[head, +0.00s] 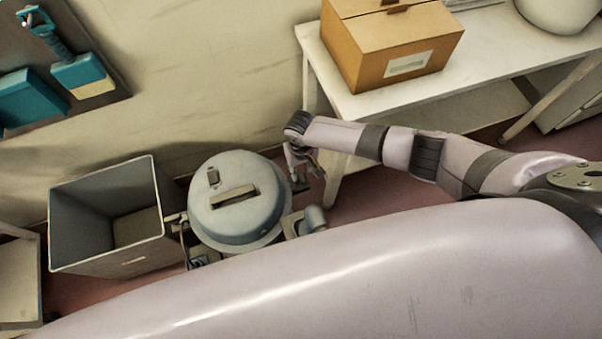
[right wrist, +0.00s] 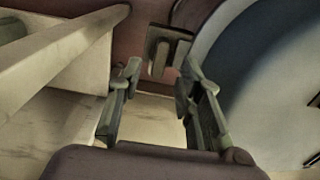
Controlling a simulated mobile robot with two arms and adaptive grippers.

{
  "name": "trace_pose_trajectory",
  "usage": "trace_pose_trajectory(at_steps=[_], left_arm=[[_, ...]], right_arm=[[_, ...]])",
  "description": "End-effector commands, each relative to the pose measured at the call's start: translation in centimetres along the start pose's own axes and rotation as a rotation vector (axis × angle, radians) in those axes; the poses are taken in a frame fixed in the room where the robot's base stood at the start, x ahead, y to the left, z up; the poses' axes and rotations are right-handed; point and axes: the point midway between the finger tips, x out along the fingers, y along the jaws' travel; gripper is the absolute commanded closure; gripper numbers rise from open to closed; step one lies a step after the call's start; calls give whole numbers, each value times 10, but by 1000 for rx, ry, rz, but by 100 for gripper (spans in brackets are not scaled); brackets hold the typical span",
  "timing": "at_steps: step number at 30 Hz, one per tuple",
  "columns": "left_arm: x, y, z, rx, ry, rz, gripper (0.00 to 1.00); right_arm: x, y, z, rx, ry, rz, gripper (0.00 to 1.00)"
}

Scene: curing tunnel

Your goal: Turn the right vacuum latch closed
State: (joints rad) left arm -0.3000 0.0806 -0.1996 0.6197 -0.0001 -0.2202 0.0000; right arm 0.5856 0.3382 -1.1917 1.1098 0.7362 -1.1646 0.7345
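The round grey vacuum chamber (head: 236,208) with a handle on its lid stands on the floor in the head view. A latch (head: 299,182) is at its right side, close to my right gripper (head: 312,168). In the right wrist view my right gripper (right wrist: 158,82) is open, with nothing between its fingers. The latch (right wrist: 166,50) shows beyond the fingertips, beside the chamber's curved blue-grey side (right wrist: 265,85). It looks apart from the fingers, but I cannot tell the exact distance. My left gripper is not in view.
A grey open bin (head: 105,262) stands left of the chamber. A white table (head: 485,65) with a cardboard box (head: 392,45) stands right of it, its leg close to my right gripper. A small cylinder (head: 313,219) sits at the chamber's lower right.

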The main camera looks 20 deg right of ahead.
Motion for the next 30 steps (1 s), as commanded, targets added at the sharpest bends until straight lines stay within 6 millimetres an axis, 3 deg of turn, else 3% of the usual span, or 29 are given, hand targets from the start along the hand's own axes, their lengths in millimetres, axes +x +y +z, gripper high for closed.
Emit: trace_pose_trajectory(at_steps=[6,18,30], left_arm=[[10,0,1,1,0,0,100],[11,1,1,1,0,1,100],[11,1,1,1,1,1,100]], right_arm=[[31,0,0,-1,0,1,67],[37,0,-1,0,2,0,67],[37,0,0,0,1,0,93]])
